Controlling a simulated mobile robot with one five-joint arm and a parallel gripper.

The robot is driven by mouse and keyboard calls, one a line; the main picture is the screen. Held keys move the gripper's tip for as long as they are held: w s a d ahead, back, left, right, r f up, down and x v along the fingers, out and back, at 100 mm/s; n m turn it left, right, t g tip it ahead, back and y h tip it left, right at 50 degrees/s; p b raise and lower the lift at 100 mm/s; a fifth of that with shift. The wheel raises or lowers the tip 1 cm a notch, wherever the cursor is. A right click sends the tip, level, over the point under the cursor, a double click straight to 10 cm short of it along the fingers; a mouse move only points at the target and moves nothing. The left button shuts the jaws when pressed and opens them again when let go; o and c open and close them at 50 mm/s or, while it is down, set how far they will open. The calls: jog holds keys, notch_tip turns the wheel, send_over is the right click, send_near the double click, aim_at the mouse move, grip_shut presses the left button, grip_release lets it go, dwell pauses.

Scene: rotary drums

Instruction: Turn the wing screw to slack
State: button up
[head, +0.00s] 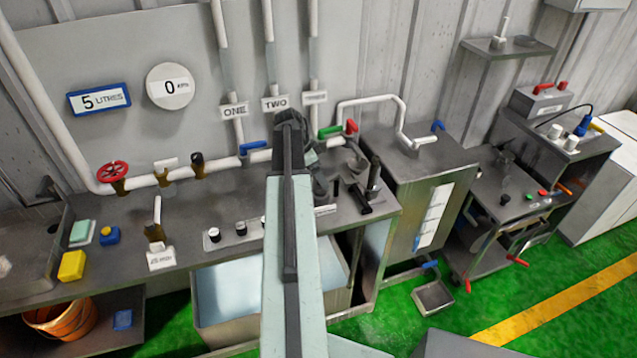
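I cannot pick out the wing screw for certain; it may be too small to tell or hidden behind my arm. A dark metal fixture (366,196) with an upright post and a short bar stands on the right end of the bench (210,270). My arm reaches forward over the middle of the bench. The dark end of my arm, with my gripper (312,160), is near the back of the bench, left of the fixture and apart from it. The fingers are mostly hidden by the arm, so their opening does not show.
A wall pipe with a red handwheel (112,172) and coloured valve handles runs behind the bench. A tap (155,222) stands at the front left, near a yellow block (72,266). A steel cabinet (420,180) adjoins on the right.

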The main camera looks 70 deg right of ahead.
jog(key=shift+f, duration=0.25)
jog(key=c, duration=1.4)
